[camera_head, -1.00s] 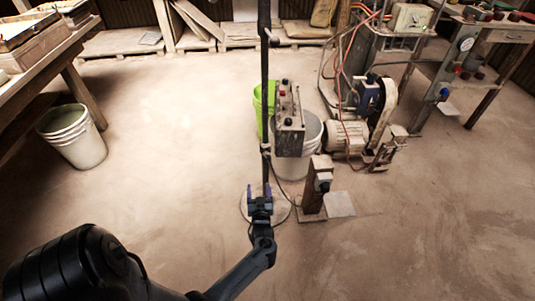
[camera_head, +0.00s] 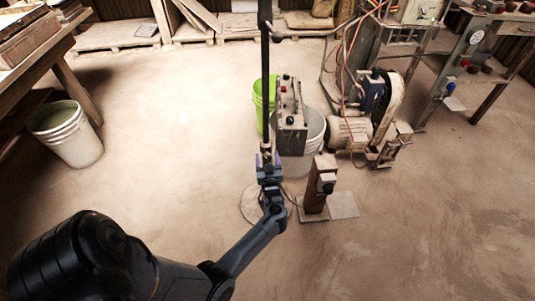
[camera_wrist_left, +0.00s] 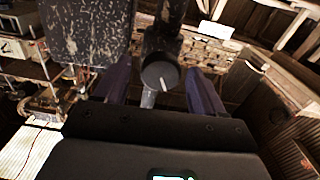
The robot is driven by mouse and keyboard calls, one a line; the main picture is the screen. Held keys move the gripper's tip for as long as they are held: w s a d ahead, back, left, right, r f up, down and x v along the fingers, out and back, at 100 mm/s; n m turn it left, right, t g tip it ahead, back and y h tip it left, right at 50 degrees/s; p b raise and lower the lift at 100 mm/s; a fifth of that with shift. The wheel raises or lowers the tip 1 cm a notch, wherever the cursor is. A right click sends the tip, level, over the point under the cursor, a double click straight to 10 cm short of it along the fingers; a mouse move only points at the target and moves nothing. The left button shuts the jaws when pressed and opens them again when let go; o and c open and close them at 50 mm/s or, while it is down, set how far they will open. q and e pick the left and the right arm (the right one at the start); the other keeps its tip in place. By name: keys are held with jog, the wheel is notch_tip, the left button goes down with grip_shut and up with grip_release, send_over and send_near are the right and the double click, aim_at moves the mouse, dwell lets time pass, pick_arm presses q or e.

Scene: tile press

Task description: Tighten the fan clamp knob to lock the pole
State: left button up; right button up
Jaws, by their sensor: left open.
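The black pole (camera_head: 265,95) stands upright on a round base (camera_head: 249,205). In the left wrist view, a round dark knob (camera_wrist_left: 160,72) with a white line on its face sits on the clamp of the pole (camera_wrist_left: 166,28). My left gripper (camera_head: 268,162) is at the lower part of the pole in the head view. Its two purple fingers stand apart to the left and right of the knob, with gaps visible, so the gripper (camera_wrist_left: 162,92) is open. In the head view the gripper hides the knob. My right gripper is not in view.
A speckled control box (camera_head: 290,105) hangs just right of the pole, close to my left gripper. Behind it stand a green bucket (camera_head: 257,98) and a white bucket (camera_head: 316,128). A wooden post with a switch (camera_head: 318,185) stands to the right.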

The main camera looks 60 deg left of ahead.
pick_arm(q)
jog(key=shift+w+a, duration=0.25)
jog(key=shift+a, duration=0.3)
jog(key=shift+d+f, duration=0.1)
jog(key=shift+d, duration=0.1)
jog(key=shift+s, duration=0.1)
jog(key=shift+c, duration=1.1)
jog(key=c, duration=0.8)
